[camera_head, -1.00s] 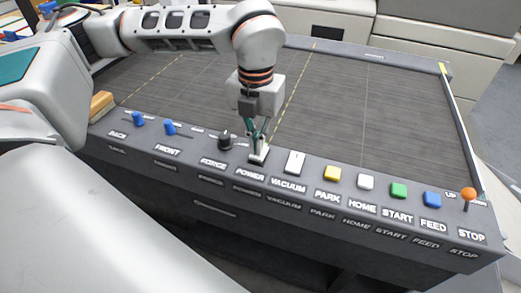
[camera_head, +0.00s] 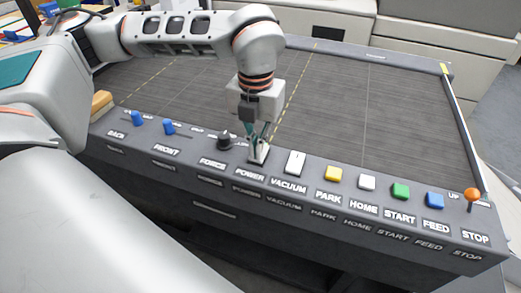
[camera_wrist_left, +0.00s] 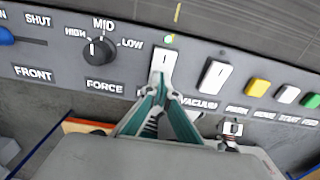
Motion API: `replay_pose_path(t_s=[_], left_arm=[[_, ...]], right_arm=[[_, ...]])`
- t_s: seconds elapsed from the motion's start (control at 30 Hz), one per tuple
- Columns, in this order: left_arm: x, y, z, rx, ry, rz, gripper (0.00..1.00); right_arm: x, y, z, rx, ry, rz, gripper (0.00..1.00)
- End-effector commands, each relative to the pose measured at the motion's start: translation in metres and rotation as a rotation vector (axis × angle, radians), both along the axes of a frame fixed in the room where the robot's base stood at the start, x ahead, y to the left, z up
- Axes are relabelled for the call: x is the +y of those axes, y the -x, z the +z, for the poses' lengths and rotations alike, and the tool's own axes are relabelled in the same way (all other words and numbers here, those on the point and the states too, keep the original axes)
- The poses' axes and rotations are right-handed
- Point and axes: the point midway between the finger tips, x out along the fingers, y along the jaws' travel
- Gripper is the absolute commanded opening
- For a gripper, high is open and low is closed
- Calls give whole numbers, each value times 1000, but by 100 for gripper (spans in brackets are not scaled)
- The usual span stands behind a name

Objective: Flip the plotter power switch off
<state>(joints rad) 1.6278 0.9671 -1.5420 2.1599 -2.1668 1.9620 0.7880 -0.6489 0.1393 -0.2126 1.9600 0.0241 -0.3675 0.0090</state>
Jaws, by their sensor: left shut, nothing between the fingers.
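The power switch (camera_wrist_left: 163,62) is a white rocker above the POWER label (camera_head: 250,175) on the plotter's front panel. In the left wrist view its upper part shows, with a dark line mark, and a small yellow-green light sits just above it. My left gripper (camera_head: 257,158) comes down on the switch from above and hides most of it in the head view. In the left wrist view the left gripper's fingertips (camera_wrist_left: 166,90) are shut together, empty, at the switch's lower end. I cannot tell whether they press on it. My right gripper is not in view.
A white vacuum rocker (camera_head: 295,162) stands close to the right of the fingers. The black force knob (camera_head: 224,140) stands close to the left. Coloured buttons and an orange-topped lever (camera_head: 472,195) lie farther right. The plotter bed (camera_head: 400,110) behind is bare.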

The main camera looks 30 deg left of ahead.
Motion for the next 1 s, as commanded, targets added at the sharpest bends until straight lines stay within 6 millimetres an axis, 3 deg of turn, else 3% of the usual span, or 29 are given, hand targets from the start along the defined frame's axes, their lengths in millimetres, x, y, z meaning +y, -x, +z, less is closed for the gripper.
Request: replay_pose_path(t_s=[0.27, 1.0], left_arm=[[0, 0, 1, -1, 0, 0, 0], [0, 0, 54, -1, 1, 0, 0]], right_arm=[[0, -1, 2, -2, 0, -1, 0], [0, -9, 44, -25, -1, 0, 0]])
